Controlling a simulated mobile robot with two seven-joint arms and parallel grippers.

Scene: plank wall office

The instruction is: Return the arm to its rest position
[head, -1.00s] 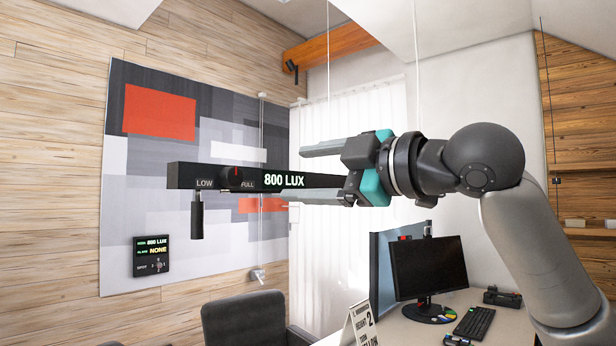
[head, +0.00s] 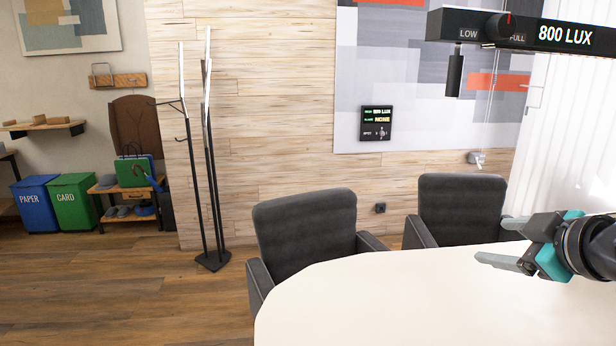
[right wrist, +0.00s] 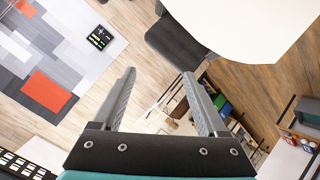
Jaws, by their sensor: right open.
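My right gripper (head: 492,242) shows at the right edge of the head view, over the white table's far right part. Its two fingers are apart with nothing between them. In the right wrist view the same gripper (right wrist: 160,95) has its fingers spread and empty. The hanging black lamp bar (head: 520,32) reads 800 LUX and is at the top right of the head view, above and apart from the gripper. My left gripper is not in view.
The white table (head: 400,300) fills the lower right. Two dark chairs (head: 305,225) (head: 460,200) stand behind it. A coat stand (head: 208,170), a blue bin (head: 35,203) and a green bin (head: 74,200) are at the left. The wooden floor at the left is open.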

